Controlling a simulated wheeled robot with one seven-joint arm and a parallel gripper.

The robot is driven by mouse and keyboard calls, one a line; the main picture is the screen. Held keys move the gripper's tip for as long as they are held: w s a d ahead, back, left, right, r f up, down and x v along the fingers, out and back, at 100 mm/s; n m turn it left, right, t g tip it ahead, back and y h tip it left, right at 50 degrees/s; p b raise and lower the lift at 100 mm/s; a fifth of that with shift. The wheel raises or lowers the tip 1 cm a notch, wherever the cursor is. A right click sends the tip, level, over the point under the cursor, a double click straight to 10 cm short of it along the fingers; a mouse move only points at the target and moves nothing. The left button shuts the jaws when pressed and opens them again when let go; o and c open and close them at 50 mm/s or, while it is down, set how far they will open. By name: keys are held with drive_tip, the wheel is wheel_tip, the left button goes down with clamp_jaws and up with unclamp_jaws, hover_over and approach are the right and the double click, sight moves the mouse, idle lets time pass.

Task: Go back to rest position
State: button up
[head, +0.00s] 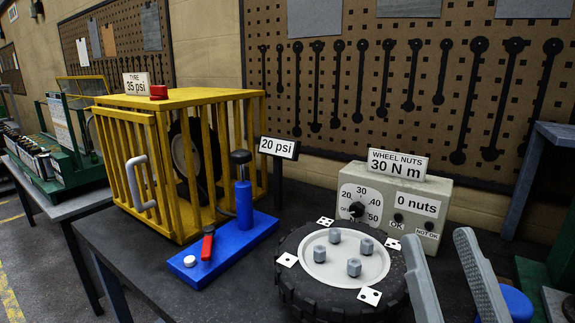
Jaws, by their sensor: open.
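My gripper (450,262) shows at the lower right in the head view as two grey fingers standing apart, open with nothing between them. Its fingers are in front of the right edge of the black tyre (295,283), which lies flat on the bench with several grey nuts on its pale hub (318,272). The rest of my arm is out of the frame. Whether the fingers touch anything is not clear.
A yellow cage (178,97) with a grey door handle (140,183) stands left on the dark bench (130,255). A blue pump (243,203) stands before it. A beige torque box (395,205) stands behind the tyre. A blue round object (517,304) is at lower right.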

drive_tip(key=s+d+f+n+g+p, duration=0.1)
drive_tip(key=s+f+g, duration=0.1)
drive_tip(key=s+f, duration=0.5)
drive_tip(key=s+d+f+g, duration=0.1)
drive_tip(key=s+f+g, duration=0.15)
drive_tip(key=f, duration=0.75)
drive_tip(key=s+d+f+m+g+h+p, duration=0.1)
drive_tip(key=s+f+g, duration=0.5)
drive_tip(key=s+f, duration=0.6)
drive_tip(key=s+d+m+h, duration=0.1)
drive_tip(key=s+h, duration=0.1)
drive_tip(key=s, duration=0.2)
drive_tip(key=shift+s+f+m+p, duration=0.2)
drive_tip(key=shift+m+p, duration=0.1)
drive_tip(key=shift+m, duration=0.1)
